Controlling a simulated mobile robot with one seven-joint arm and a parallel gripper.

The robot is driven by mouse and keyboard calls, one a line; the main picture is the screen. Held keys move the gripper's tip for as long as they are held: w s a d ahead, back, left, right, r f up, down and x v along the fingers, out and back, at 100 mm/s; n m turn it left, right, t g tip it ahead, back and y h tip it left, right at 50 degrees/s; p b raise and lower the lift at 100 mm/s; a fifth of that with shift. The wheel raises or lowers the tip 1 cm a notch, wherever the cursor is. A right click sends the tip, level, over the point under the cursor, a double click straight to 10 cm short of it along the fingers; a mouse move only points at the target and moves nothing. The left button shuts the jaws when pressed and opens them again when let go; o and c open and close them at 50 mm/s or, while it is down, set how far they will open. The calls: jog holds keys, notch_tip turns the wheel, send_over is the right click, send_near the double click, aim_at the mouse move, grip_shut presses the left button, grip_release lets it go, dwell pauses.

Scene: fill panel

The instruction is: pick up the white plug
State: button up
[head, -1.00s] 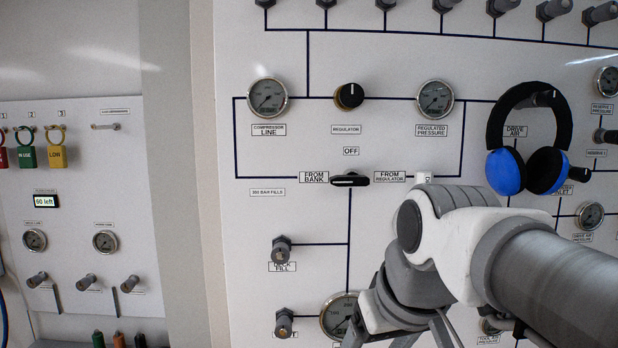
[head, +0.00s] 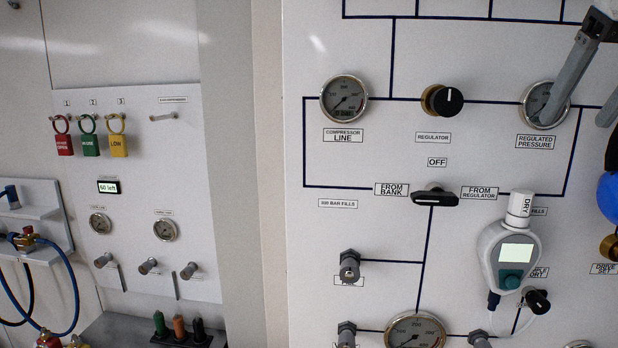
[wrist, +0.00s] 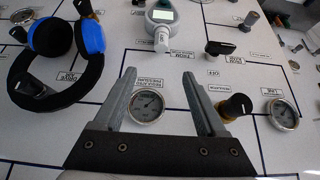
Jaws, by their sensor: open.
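The meter hangs against the panel, right of centre in the head view. The wrist view shows the white plug (wrist: 162,40) beyond my fingertips, with the meter (wrist: 163,13) above it at the top edge. My gripper (wrist: 159,75) is open and empty, apart from the plug, in front of the regulated pressure gauge. In the head view my gripper (head: 588,108) is at the upper right, partly cut off.
A black FROM BANK selector knob (head: 435,198) sits left of the plug. A black regulator knob (head: 442,100) sticks out above. Blue and black ear defenders (wrist: 60,50) hang beside my gripper. A grey valve stub (head: 350,265) protrudes lower left of the meter.

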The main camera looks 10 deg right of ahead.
jog(key=b, duration=0.1)
send_near(524, 192)
jog(key=x, duration=0.5)
jog(key=shift+d, duration=0.1)
jog(key=shift+x, duration=2.95)
jog(key=shift+r, duration=0.1)
grip_shut()
